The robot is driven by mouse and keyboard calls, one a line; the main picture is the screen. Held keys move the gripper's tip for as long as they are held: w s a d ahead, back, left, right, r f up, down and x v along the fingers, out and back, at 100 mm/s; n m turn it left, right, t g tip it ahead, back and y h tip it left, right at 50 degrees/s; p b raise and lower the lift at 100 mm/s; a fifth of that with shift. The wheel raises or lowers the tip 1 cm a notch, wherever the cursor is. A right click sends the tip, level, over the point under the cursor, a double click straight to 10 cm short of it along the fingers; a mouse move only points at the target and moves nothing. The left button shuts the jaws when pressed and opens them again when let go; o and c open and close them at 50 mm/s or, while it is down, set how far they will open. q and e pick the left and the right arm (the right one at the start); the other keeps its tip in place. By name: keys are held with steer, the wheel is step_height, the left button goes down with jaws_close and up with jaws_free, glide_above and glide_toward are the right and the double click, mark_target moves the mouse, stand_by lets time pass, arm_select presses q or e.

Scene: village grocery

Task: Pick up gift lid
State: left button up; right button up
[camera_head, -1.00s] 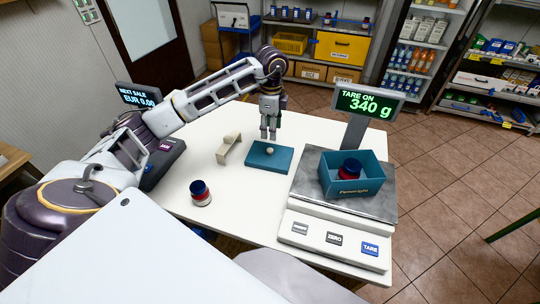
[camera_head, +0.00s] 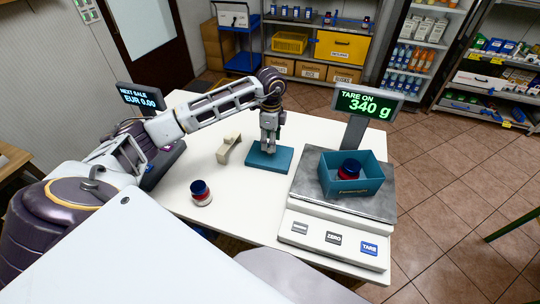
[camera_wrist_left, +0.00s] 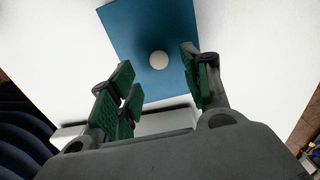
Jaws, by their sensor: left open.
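The gift lid (camera_head: 284,164) is a flat teal lid with a small pale round knob, lying on the white table (camera_head: 225,205). My left gripper (camera_head: 269,148) points down just above the lid and hides its knob in the head view. In the left wrist view the lid (camera_wrist_left: 130,28) and its knob (camera_wrist_left: 158,60) lie beyond the open fingers of my left gripper (camera_wrist_left: 155,90). The knob shows between the fingers, with nothing gripped. My right gripper is not in view.
A teal box (camera_head: 350,185) holding a jar (camera_head: 349,169) stands on the scale (camera_head: 336,225), right of the lid. The scale display (camera_head: 367,103) reads 340 g. A beige bracket-shaped piece (camera_head: 229,148) stands left of the lid. Another jar (camera_head: 201,193) stands nearer on clear table.

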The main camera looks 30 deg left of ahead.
mark_target(270, 154)
arm_select(q)
steer(key=shift+a+f+p, duration=0.15)
steer(key=shift+f+p, duration=0.3)
steer(key=shift+f, duration=1.85)
jaws_close()
